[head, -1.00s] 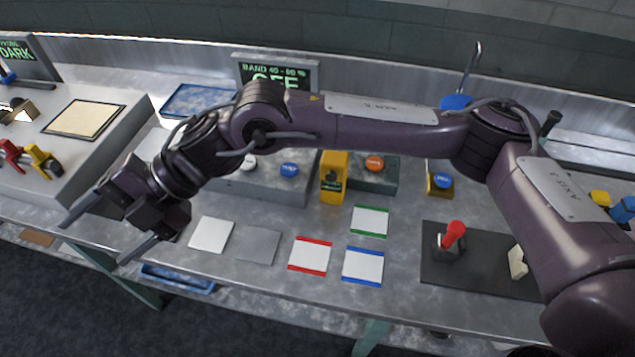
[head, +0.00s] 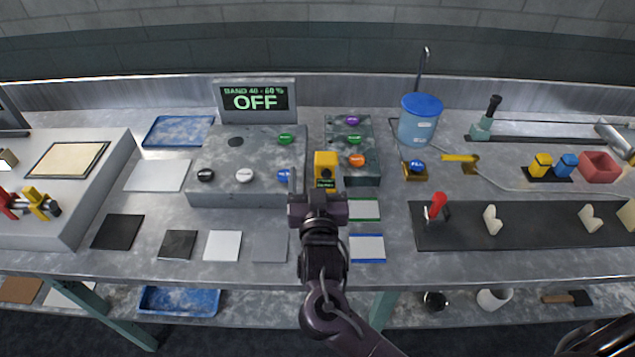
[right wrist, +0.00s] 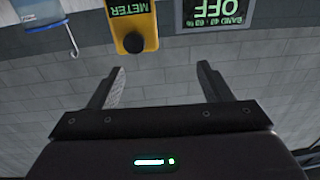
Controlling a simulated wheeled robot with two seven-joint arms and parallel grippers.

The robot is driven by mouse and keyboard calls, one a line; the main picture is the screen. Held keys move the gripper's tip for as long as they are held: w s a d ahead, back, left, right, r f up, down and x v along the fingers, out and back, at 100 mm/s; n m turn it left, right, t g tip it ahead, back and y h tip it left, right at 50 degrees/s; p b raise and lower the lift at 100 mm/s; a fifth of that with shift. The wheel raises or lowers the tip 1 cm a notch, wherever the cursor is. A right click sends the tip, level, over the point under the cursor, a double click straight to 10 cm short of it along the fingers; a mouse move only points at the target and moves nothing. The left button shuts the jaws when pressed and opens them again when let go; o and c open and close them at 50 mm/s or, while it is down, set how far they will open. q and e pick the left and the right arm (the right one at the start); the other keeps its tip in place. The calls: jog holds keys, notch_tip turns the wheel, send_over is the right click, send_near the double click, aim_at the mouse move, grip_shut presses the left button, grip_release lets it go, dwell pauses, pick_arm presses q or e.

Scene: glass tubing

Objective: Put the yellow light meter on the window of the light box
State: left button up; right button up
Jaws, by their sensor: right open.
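The yellow light meter (head: 326,161) stands upright between the two grey button boxes near the middle of the bench. It also shows upside down in the right wrist view (right wrist: 133,22), with a black knob on its face. My right gripper (head: 317,182) is open and empty in front of the meter, its fingers pointing towards it. In the right wrist view the fingertips (right wrist: 158,70) are apart, and the meter lies beyond them, nearer the left finger. The light box (head: 100,185) is at the far left, with a pale window (head: 67,160) on its top. My left gripper is out of view.
A display reading OFF (head: 256,101) stands behind the left button box (head: 215,185). The right button box (head: 368,172) is close beside the meter. Flat sample plates lie along the front. A blue-lidded container (head: 420,122) stands at the back right.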

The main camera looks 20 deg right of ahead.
aim_at(326, 167)
jog(key=shift+s+d+f+m+g+h, duration=0.3)
jog(key=shift+s+d+f+g+h, duration=0.1)
jog(key=shift+d+f, duration=0.35)
jog(key=shift+w+d+f, duration=0.1)
jog(key=shift+w+d, duration=0.05)
jog(key=shift+d, duration=0.15)
jog(key=p+x, duration=0.2)
jog(key=x, duration=0.4)
jog(key=shift+w+d+p, duration=0.15)
jog(key=shift+w+p, duration=0.15)
jog(key=shift+p, duration=0.05)
jog(key=shift+w+d+f, duration=0.1)
jog(key=shift+w, duration=0.3)
jog(key=shift+c, duration=0.3)
jog(key=c, duration=1.5)
